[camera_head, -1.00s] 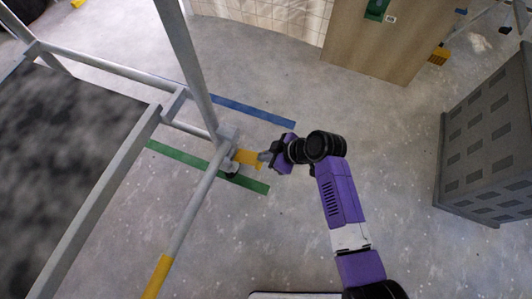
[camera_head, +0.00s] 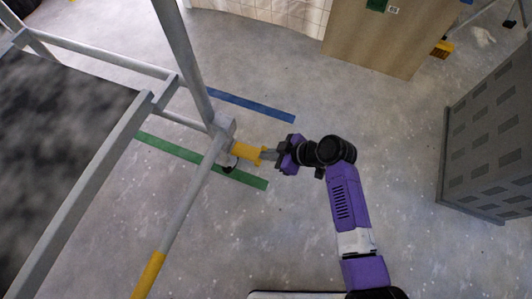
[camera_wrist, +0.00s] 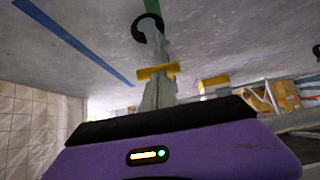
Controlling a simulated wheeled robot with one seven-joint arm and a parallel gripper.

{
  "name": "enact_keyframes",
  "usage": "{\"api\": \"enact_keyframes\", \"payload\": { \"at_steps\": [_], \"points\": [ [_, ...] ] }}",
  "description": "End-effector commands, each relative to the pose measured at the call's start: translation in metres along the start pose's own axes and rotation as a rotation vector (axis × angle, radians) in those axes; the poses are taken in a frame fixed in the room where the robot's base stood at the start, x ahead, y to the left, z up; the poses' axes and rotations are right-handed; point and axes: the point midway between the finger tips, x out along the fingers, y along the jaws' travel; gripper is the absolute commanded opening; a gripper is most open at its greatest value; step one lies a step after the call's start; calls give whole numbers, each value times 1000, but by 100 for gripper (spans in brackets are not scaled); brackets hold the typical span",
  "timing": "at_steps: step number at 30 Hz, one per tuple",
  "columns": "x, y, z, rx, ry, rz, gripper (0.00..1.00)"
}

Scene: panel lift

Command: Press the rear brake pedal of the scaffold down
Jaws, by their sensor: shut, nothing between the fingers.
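The scaffold's yellow brake pedal (camera_head: 246,151) sticks out to the right from the foot of a grey upright, just above a black caster wheel (camera_head: 229,164). My gripper (camera_head: 268,154) is shut and empty, at the pedal's outer end. In the wrist view, the grey fingers (camera_wrist: 158,93) lie together and point at the yellow pedal bar (camera_wrist: 157,71), which crosses near their tips. I cannot tell whether they touch it, or how far down the pedal is. The caster also shows beyond the pedal in the wrist view (camera_wrist: 147,27).
The scaffold's grey lower rail (camera_head: 190,207) runs toward the lower left. Blue tape (camera_head: 250,106) and green tape (camera_head: 180,152) lie on the floor. A grey cabinet (camera_head: 490,135) stands at right and a wooden panel (camera_head: 385,35) at the back. Floor between is clear.

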Motion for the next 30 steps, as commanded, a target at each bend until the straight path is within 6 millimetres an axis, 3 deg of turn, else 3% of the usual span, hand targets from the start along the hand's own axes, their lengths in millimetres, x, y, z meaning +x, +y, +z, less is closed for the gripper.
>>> {"api": "enact_keyframes", "payload": {
  "at_steps": [12,30],
  "points": [
    [30,-1,39,0,-2,-2,0],
    [46,0,53,0,-3,0,0]
  ]
}}
